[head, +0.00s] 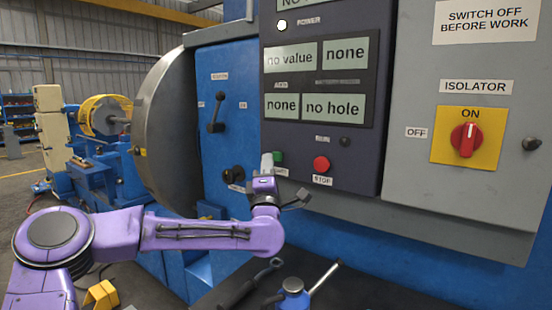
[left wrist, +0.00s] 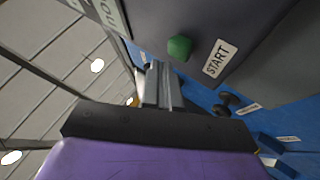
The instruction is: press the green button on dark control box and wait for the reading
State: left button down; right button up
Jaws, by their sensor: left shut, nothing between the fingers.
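The dark control box (head: 377,100) fills the upper middle of the head view. Its screens read "no value", "none", "none" and "no hole". The green button (head: 278,156) sits low on its left side, partly hidden behind my left gripper (head: 267,162). In the left wrist view the green button (left wrist: 179,47) stands out from the panel beside a START label. My left gripper shows there too (left wrist: 157,70), shut and empty, its tips close to the button's left. I cannot tell whether they touch. My right gripper is not in view.
A red STOP button (head: 321,164) is right of the green one. A grey isolator cabinet with a red rotary switch (head: 466,139) stands at the right. A lever (head: 216,118) is on the blue machine at the left. Tools (head: 292,288) lie on the dark surface below.

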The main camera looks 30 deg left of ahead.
pick_arm(q)
jog(key=shift+w, duration=0.1)
dwell(0.7)
jog(key=shift+w, duration=0.35)
